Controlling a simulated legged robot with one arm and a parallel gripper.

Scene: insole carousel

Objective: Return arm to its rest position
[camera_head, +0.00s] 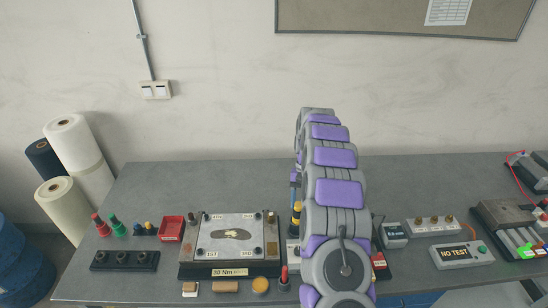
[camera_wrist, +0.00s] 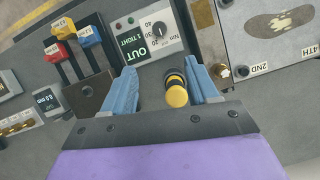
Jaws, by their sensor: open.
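My arm, grey and purple, reaches out over the grey workbench (camera_head: 150,180) in the head view and hides part of its middle. In the wrist view my gripper (camera_wrist: 163,80) points down at the bench with its two blue fingers wide apart. A black and yellow knob-like post (camera_wrist: 176,92) shows between the fingers, nearer the right one; I cannot tell its distance below them. No contact shows and nothing is held. The post also shows left of my arm in the head view (camera_head: 296,214).
Left of my arm is a fixture plate (camera_head: 216,245) with an insole on it. A torque dial box (camera_wrist: 152,42) and a lever block (camera_wrist: 92,95) lie near my gripper. A red tray (camera_head: 172,229) stands left. A "NO TEST" box (camera_head: 462,255) stands right. The back left bench is clear.

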